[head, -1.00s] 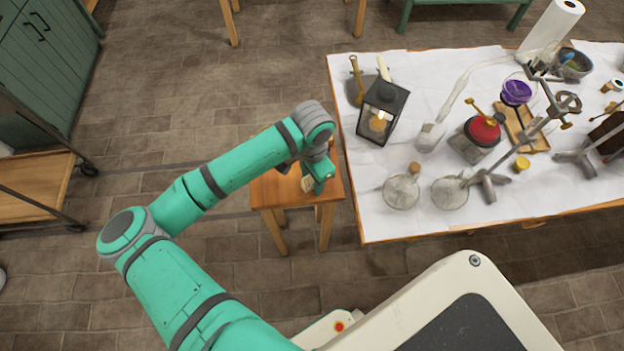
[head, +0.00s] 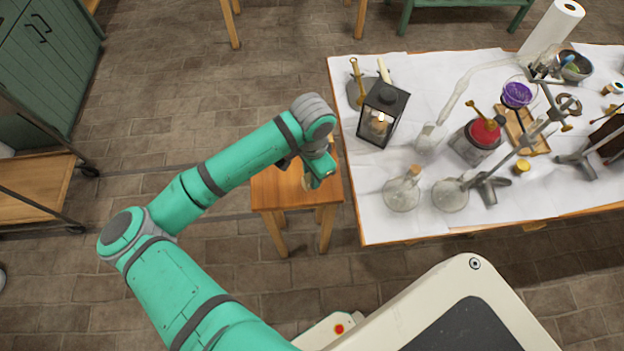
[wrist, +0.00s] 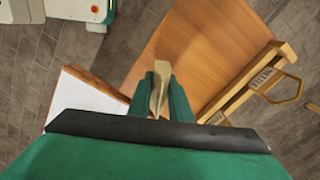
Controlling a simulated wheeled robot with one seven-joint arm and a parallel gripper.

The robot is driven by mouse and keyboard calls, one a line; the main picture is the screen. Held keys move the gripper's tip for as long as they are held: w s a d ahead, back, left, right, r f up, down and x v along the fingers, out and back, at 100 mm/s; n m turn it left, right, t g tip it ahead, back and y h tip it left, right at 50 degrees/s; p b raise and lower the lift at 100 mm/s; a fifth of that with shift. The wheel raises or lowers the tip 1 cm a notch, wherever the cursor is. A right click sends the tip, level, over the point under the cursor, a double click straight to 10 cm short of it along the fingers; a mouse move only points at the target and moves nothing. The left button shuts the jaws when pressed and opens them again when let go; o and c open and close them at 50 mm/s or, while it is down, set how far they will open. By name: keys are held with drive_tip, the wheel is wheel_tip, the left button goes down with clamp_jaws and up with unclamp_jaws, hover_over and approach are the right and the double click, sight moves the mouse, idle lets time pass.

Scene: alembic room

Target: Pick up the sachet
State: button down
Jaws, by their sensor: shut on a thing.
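The sachet (wrist: 159,84) is a small pale tan packet, seen nearly edge-on in the wrist view. My gripper (wrist: 158,92) is shut on it, with one green finger on each side. In the head view my gripper (head: 310,184) is over the wooden stool (head: 275,190), and the sachet is mostly hidden by the hand there. The stool top also fills much of the wrist view (wrist: 205,50) behind the sachet. I cannot tell exactly how high the sachet is above the stool.
The table (head: 370,215) with white cloth stands just right of the stool. A black lantern (head: 382,113), glass flasks (head: 402,192) and a metal stand (head: 490,187) are on it.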

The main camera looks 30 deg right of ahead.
drive_tip(key=s+d+r, duration=0.2)
drive_tip(key=s+r, duration=0.3)
drive_tip(key=s, duration=0.1)
drive_tip(key=s+d+r, duration=0.2)
drive_tip(key=s+r, duration=0.3)
drive_tip(key=s, duration=0.2)
drive_tip(key=shift+d, duration=0.25)
drive_tip(key=shift+r, duration=0.1)
